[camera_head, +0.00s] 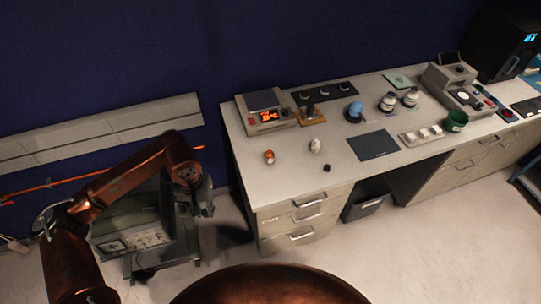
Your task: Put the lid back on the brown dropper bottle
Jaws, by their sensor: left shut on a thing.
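My left gripper (205,209) hangs at the left of the desk, in front of a grey cart and well clear of the desktop. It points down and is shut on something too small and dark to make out. A small dark brown bottle (311,109) stands on an orange-brown mat behind the front row; it may be the dropper bottle, but its top is unclear. A small black piece (326,168) lies near the desk's front edge; I cannot tell whether it is a lid. My right gripper is not in view.
On the desk (240,150) stand an orange-brown item (269,157), a white bottle (315,146), a display device (267,116), a blue-topped item (354,112), two jars and a green cup (456,121). A dark flat pad (373,145) lies mid-desk. The front left desktop is mostly clear.

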